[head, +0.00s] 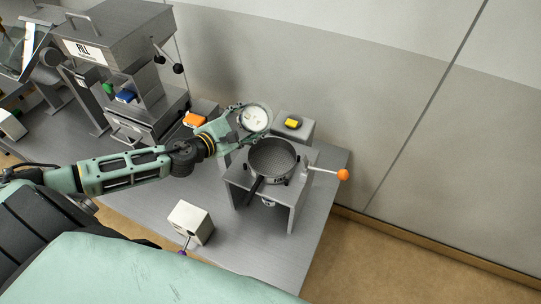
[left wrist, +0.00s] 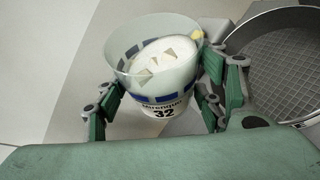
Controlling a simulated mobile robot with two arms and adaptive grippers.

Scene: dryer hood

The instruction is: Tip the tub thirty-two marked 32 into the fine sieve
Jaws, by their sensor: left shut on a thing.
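The tub marked 32 (left wrist: 160,78) is a clear cup with a label and pale contents with a few yellowish bits. It also shows in the head view (head: 254,118). My left gripper (head: 240,122) is shut around its sides and holds it up, just behind and left of the fine sieve. The tub looks close to upright. The fine sieve (head: 273,158) is a round dark pan with a mesh floor, set on a grey stand; its mesh shows in the left wrist view (left wrist: 280,52), right of the tub. My right gripper is not in view.
An orange-knobbed lever (head: 342,174) sticks out right of the sieve stand (head: 297,205). A yellow item (head: 293,122) sits on a grey block behind. A white box (head: 190,222) stands in front. A large grey machine (head: 115,45) stands at the left.

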